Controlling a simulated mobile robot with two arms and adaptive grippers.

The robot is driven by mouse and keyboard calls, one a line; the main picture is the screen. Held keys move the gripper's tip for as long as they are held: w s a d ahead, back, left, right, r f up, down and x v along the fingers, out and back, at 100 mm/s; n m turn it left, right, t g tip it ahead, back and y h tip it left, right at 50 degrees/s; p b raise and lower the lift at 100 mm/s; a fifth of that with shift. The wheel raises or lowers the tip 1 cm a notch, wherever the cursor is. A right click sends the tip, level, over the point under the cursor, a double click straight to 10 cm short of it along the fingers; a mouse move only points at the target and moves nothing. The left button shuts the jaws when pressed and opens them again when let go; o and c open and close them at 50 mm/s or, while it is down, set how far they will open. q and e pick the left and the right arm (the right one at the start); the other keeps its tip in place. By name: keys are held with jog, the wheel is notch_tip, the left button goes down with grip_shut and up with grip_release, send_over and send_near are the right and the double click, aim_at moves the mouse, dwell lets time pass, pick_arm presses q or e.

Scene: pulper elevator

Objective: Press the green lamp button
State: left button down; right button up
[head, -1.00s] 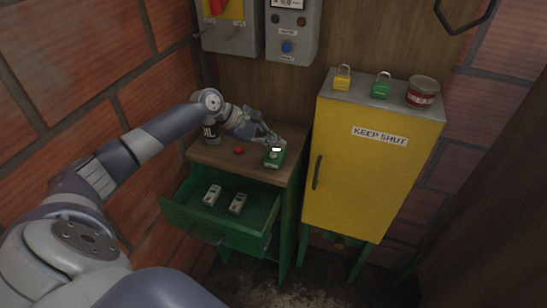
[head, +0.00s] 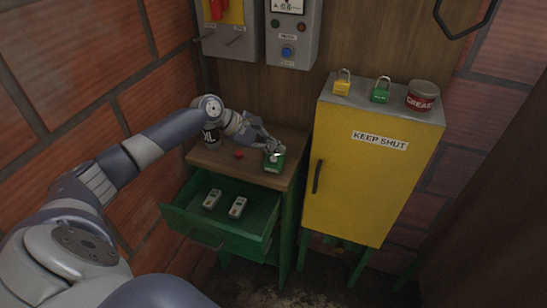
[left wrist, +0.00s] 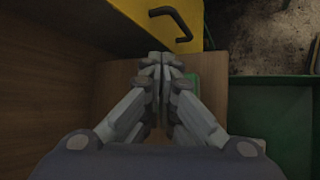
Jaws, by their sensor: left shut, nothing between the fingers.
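A small green box (head: 274,162) with a pale spot on its upper face stands on the wooden cabinet top, near its front right. It looks like the green lamp button's housing. My left gripper (head: 271,150) is shut and empty, its fingertips at the top of this box. Whether they touch it I cannot tell. In the left wrist view the closed fingers (left wrist: 160,60) cover much of the green box (left wrist: 193,84), and the button itself is hidden.
A red knob-like item (head: 239,154) and a dark can (head: 211,137) stand left on the cabinet top. The open green drawer (head: 190,229) below holds two small devices. The yellow cabinet (head: 345,185) stands close on the right, with padlocks and a grease tin (head: 422,96) on top.

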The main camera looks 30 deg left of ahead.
dwell(0.4)
pick_arm(q)
jog(key=shift+f, duration=0.1)
jog(key=shift+f+p, duration=0.25)
jog(key=shift+p, duration=0.15)
jog(key=shift+f, duration=0.1)
jog(key=shift+f, duration=0.5)
dwell(0.4)
jog(key=shift+r+p, duration=0.95)
jog(key=shift+p, duration=0.4)
